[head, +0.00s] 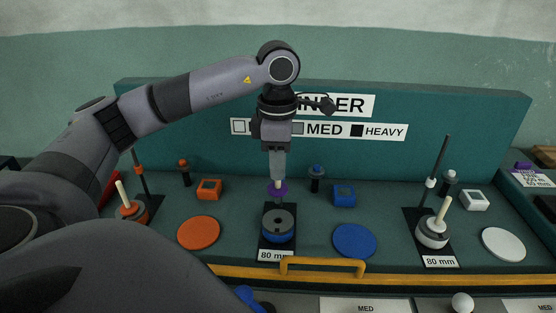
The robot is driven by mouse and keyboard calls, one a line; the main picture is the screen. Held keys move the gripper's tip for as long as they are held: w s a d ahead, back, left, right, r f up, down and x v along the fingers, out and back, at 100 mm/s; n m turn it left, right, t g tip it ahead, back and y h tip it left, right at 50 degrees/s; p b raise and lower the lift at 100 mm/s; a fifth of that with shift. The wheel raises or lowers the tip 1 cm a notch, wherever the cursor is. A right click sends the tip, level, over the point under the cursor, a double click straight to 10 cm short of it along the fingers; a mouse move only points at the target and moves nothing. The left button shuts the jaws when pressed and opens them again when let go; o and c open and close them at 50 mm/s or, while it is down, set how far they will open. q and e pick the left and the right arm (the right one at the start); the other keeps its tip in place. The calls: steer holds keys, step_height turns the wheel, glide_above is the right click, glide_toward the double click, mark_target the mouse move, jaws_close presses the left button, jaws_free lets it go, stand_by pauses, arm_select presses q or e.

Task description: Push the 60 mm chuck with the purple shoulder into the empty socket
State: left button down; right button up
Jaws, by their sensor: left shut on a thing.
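My left gripper (277,178) points straight down at the middle of the board and is shut on a chuck with a purple shoulder (277,189). The jaws hide the chuck's upper part. Its size marking cannot be read. Right below is a round dark-topped unit with a blue base (279,236), on a black plate labelled "80 mm". A small socket hole (280,218) shows in its top. The chuck's lower end appears to be just above this unit; whether it touches cannot be told. My right gripper is not in view.
An orange-based unit (133,212) at left and a white unit (432,232) at right each hold a pale peg. A yellow handle (322,264) runs along the front edge. A dark rod stands near the white unit.

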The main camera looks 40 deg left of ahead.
mark_target(278, 187)
arm_select(q)
steer(key=shift+f, duration=0.4)
steer(key=shift+f+b, duration=1.4)
steer(key=shift+f, duration=0.4)
steer(key=shift+f, duration=0.3)
steer(key=shift+f+b, duration=0.55)
steer(key=shift+f, duration=0.05)
steer(key=shift+f, duration=0.15)
steer(key=shift+f+b, duration=0.7)
steer(key=shift+f, duration=0.15)
steer(key=shift+f, duration=0.3)
stand_by(0.4)
